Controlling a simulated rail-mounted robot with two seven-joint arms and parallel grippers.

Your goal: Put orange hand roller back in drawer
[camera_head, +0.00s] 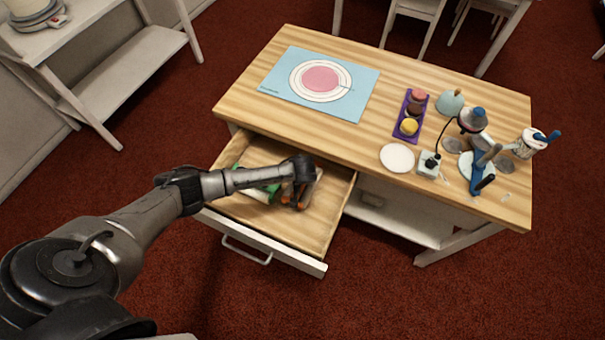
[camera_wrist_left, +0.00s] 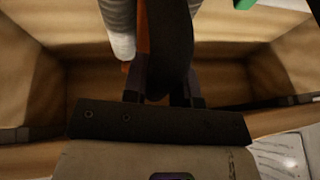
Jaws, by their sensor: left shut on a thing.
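The drawer (camera_head: 322,215) of the wooden table is pulled open. My left arm reaches over it, and my left gripper (camera_head: 300,185) is down inside, shut on the orange hand roller (camera_head: 301,204). In the left wrist view an orange strip of the hand roller (camera_wrist_left: 142,45) shows beside a dark long part between the fingers of my left gripper (camera_wrist_left: 160,95). The fingers hide much of the roller, and I cannot tell whether it touches the drawer floor. My right gripper is not in view.
A green item (camera_head: 270,190) and pale tools lie in the drawer by my gripper. On the tabletop are a blue mat (camera_head: 285,75), a purple tray (camera_head: 401,131) with cups, a white disc (camera_head: 397,158) and a blue stand (camera_head: 473,180). The drawer's right part is bare.

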